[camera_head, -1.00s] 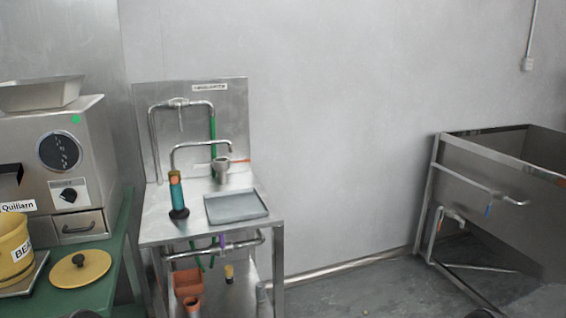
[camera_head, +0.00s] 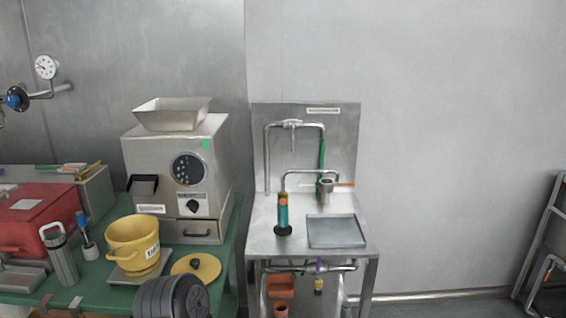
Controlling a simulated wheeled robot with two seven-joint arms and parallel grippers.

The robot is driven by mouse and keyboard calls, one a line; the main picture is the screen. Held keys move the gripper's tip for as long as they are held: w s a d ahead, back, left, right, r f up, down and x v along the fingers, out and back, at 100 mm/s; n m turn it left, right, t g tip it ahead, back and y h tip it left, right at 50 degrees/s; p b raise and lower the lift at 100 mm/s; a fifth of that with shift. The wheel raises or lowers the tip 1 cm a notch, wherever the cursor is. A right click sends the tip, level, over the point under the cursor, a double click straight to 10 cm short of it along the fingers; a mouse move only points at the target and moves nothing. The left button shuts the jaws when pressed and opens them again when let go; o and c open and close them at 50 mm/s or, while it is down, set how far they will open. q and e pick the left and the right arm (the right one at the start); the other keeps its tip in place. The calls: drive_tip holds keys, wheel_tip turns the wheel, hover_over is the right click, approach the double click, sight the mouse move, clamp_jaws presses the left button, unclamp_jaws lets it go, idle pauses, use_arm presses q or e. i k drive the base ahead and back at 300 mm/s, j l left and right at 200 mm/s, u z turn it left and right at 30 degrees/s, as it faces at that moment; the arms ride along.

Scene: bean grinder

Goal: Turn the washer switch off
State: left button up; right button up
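The steel washer stand (camera_head: 262,238) stands against the wall, right of the green table, with a small label on its back panel (camera_head: 344,140). A bent pipe frame and a curved spout rise over its top. A small metal cup-shaped fitting (camera_head: 326,187) stands under the spout's right end. A thin orange lever (camera_head: 345,184) lies level to the right of it; it may be the washer switch, but I cannot tell its on or off state. No water is visible. Neither of my grippers is in view.
A grey tray (camera_head: 337,232) and a teal-and-orange cylinder (camera_head: 283,213) stand on the washer top. Left, the green table (camera_head: 112,205) bears a grinder (camera_head: 218,155), a yellow bucket (camera_head: 133,243) and a yellow lid (camera_head: 207,266). A dark ribbed object (camera_head: 172,298) is at the bottom.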

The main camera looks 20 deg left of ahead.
sight(193, 206)
drive_tip(key=u, duration=1.25)
